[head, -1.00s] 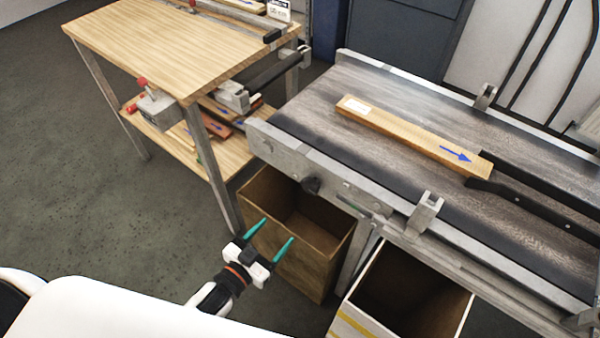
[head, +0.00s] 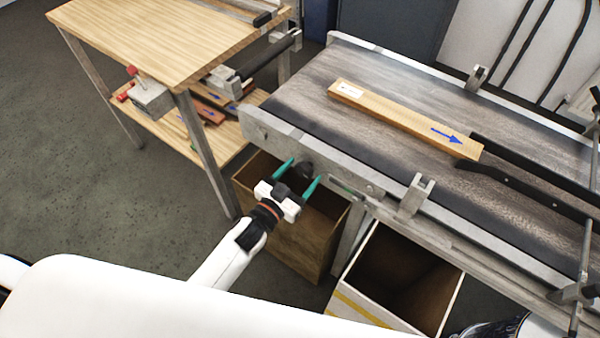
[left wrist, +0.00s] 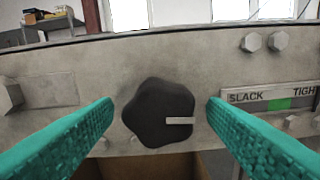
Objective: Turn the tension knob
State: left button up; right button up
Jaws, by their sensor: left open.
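The tension knob (head: 305,168) is a black lobed knob on the grey side rail of the conveyor (head: 350,183). In the left wrist view the knob (left wrist: 152,113) is centred, and its pale pointer line points right, toward a scale (left wrist: 278,98) marked SLACK and TIGH(T), cut off by the frame edge, with a green patch. My left gripper (head: 299,176) is open with teal fingers. In the left wrist view the fingers (left wrist: 159,108) lie on either side of the knob, with a visible gap on both sides. My right gripper is not in view.
Two open bins, brown (head: 280,232) and white-sided (head: 350,312), stand below the rail. A wooden workbench (head: 150,35) is at left. Bolts surround the knob.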

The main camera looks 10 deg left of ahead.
pick_arm(q)
jog(key=shift+w, duration=0.1)
jog(key=c, duration=1)
jog(key=shift+m, duration=1.5)
jog(key=o, duration=1)
jog(key=b+v, duration=0.1)
jog(key=v, duration=1.1)
jog(key=shift+b, duration=0.4)
